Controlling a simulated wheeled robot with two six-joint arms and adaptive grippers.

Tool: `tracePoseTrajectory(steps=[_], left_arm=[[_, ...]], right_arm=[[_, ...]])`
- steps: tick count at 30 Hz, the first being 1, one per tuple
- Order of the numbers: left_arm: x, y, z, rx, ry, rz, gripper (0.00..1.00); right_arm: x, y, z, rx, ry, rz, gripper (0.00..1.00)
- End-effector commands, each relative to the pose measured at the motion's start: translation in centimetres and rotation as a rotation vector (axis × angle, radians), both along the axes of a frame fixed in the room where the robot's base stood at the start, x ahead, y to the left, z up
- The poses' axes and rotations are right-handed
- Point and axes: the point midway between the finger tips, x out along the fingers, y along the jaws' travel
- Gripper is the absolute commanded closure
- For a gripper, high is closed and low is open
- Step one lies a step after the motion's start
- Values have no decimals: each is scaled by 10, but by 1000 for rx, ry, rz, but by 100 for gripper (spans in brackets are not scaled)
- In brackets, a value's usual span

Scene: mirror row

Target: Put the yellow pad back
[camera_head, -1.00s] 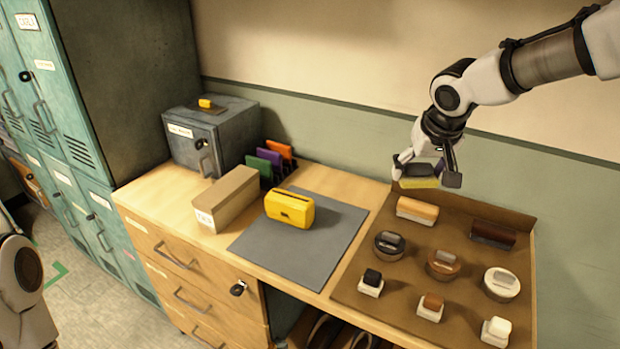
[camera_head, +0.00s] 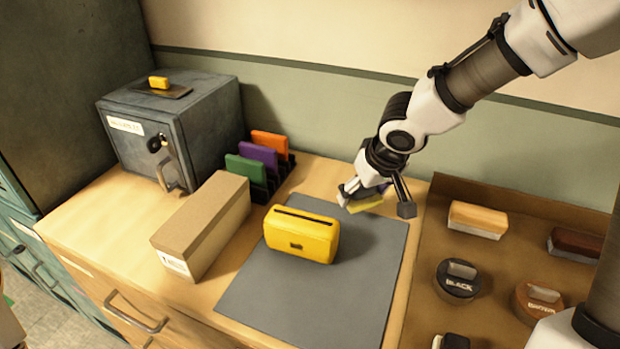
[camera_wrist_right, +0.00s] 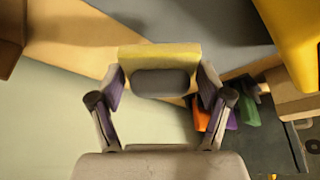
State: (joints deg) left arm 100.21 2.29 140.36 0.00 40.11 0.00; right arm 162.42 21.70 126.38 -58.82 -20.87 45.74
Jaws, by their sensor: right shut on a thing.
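My right gripper (camera_head: 376,202) is shut on the yellow pad (camera_head: 366,205), above the far right part of the grey mat. In the right wrist view the pad (camera_wrist_right: 160,53) has a dark rounded block on its near side, between the two fingers. A rack (camera_head: 270,183) stands at the back of the bench, left of the gripper. It holds a green pad (camera_head: 246,170), a purple pad (camera_head: 258,156) and an orange pad (camera_head: 270,144). The right end of the rack is hard to make out. My left gripper is not in view.
A yellow slotted box (camera_head: 301,236) stands on the grey mat (camera_head: 350,300), between gripper and rack. A cardboard box (camera_head: 203,226) and a grey safe (camera_head: 175,125) stand further left. A brown tray (camera_head: 440,225) with brushes and tins lies right.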

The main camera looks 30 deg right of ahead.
Motion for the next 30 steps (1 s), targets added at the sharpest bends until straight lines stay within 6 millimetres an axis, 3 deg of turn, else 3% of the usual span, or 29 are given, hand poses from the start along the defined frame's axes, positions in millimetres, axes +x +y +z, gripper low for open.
tracePoseTrajectory(steps=[4,17,22,30], left_arm=[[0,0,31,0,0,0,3],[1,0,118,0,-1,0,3],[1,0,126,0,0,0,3],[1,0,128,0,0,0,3]], right_arm=[[29,3,8,-5,4,0,51],[126,17,1,-3,2,1,51],[149,19,-9,-3,0,0,51],[152,20,-47,-2,1,0,51]])
